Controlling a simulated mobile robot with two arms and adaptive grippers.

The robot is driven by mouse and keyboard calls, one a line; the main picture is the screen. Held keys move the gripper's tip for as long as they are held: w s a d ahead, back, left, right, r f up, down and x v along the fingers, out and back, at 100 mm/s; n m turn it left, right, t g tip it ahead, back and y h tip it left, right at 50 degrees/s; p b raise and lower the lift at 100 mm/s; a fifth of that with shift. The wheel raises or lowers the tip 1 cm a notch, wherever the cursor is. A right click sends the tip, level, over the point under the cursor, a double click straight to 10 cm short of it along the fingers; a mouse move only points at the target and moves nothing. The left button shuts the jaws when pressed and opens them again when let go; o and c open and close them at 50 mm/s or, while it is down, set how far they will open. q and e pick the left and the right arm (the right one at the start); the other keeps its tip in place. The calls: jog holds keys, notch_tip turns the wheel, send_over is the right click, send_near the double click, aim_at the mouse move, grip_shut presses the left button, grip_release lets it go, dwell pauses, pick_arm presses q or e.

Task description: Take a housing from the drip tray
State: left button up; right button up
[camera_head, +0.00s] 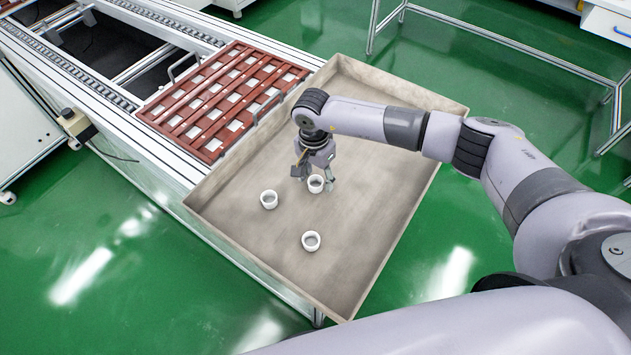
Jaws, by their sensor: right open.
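The drip tray (367,249) is a wide, shallow grey-beige tray with low walls at the end of the conveyor. Three small white round housings stand in it. One housing (268,200) is to the left, one housing (311,241) is nearer the front, and one housing (316,184) is right at my right gripper (315,183). My right gripper points down from above, open, with its fingers close around or beside that housing; I cannot tell whether they touch it. My left gripper is not in view.
A red-brown slotted rack (222,98) with metal handles lies on the conveyor (121,46) just left of the tray. My right arm spans the tray's right wall. A metal frame stands at the back right.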

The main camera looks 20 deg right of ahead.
jog(key=shift+c, duration=0.5)
jog(key=c, duration=0.8)
jog(key=shift+r, duration=0.1)
